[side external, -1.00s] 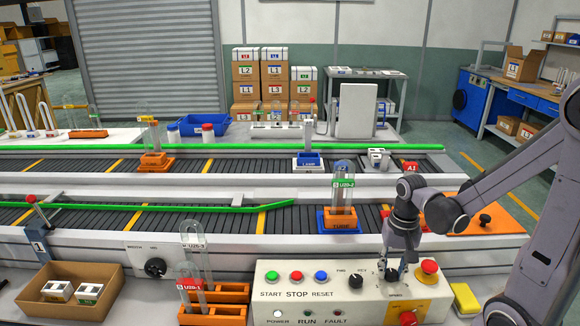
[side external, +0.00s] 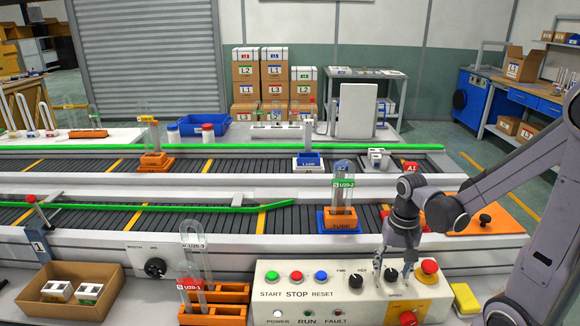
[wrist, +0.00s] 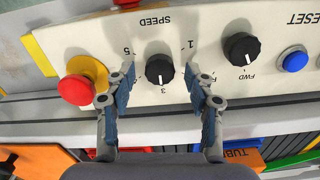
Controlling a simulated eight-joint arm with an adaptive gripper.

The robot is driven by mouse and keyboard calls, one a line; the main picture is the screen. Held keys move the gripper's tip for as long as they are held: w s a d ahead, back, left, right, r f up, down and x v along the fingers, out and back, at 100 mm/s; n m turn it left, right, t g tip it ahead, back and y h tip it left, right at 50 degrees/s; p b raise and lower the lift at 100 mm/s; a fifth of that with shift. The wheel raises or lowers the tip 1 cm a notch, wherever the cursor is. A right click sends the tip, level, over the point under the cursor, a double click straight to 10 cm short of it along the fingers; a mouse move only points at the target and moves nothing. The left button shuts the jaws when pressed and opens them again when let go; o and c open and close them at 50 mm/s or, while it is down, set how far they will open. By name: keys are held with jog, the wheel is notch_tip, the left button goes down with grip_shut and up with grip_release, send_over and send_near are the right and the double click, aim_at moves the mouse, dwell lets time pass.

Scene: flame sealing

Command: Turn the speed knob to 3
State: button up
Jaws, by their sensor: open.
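The speed knob (wrist: 159,69) is a black dial on the cream control panel (side external: 262,300). In the wrist view its white mark points down toward the printed 3, with 5 to the left and 1 to the right. It also shows in the side view (side external: 391,275), partly hidden by my fingers. My gripper (wrist: 162,78) is open, with one finger on each side of the knob and a gap to it on both sides. In the side view my gripper (side external: 392,266) is over the panel's right part.
A red mushroom button (wrist: 76,90) on a yellow base is close to one finger. The FWD/REV knob (wrist: 241,48) and the blue reset button (wrist: 294,60) are on the other side. A conveyor holding a tube in an orange stand (side external: 341,222) runs behind the panel.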

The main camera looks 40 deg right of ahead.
aim_at(392, 273)
notch_tip(392, 273, up, 12)
jog(key=shift+f, duration=0.15)
dwell(0.7)
